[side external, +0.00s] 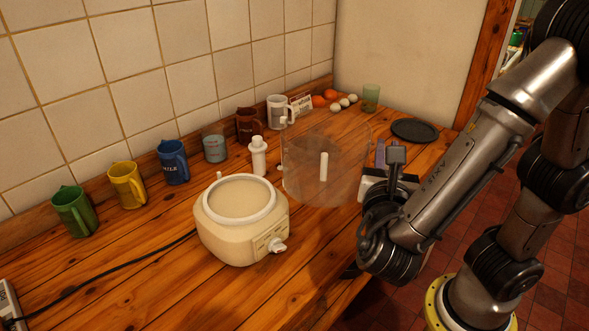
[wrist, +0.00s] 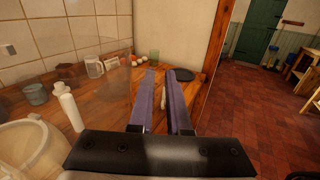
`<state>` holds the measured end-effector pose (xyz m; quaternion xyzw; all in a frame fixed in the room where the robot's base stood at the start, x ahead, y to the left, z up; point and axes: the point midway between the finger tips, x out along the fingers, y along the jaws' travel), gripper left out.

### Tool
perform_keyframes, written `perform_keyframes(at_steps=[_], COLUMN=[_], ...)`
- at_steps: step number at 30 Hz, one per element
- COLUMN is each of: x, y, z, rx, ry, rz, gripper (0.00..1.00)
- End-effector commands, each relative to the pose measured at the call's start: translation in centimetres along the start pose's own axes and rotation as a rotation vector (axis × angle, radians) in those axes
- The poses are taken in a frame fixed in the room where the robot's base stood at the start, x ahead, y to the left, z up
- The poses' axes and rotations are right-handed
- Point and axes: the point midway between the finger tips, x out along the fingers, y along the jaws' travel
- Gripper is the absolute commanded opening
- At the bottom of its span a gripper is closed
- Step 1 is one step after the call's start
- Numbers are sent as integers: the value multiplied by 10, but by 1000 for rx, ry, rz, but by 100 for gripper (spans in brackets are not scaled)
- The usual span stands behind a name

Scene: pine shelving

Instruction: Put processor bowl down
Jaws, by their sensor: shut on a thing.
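The processor bowl (side external: 300,165) is clear, roughly upright, with a pale central tube. It is right of the cream processor base (side external: 220,230), apart from it in the picture. I cannot tell whether its bottom touches the counter. My gripper (side external: 382,152) is at the bowl's right side, shut on it; the gripped part is hard to see through the clear wall. In the wrist view, my gripper's purple fingers (wrist: 164,82) point forward with a narrow gap, and the bowl's faint clear wall (wrist: 115,75) shows to their left.
A white bottle (side external: 258,158) stands behind the base. Several coloured jugs and mugs, including a blue jug (side external: 173,162), line the tiled wall. A dark plate (side external: 415,131) and green glass (side external: 371,97) are at the back right. The front left counter is mostly clear, crossed by a black cable (side external: 125,268).

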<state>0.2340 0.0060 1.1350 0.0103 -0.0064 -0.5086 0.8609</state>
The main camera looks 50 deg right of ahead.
Motion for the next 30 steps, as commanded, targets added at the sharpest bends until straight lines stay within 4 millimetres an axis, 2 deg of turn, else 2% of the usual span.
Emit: perform_keyframes(at_steps=[3, 6, 9, 12, 17, 20, 30], x=[23, 37, 45, 48, 53, 62, 118], y=[-35, -61, -78, -82, -80, -72, -28], z=[-23, -34, -38, -39, -41, -47, -80], rx=[-2, 3, 8, 11, 13, 11, 10], ry=[-9, -10, -10, -10, -11, -12, -11], rz=[-126, -217, -278, -303, -312, -314, -314], gripper=[0, 0, 0, 0, 0, 0, 0])
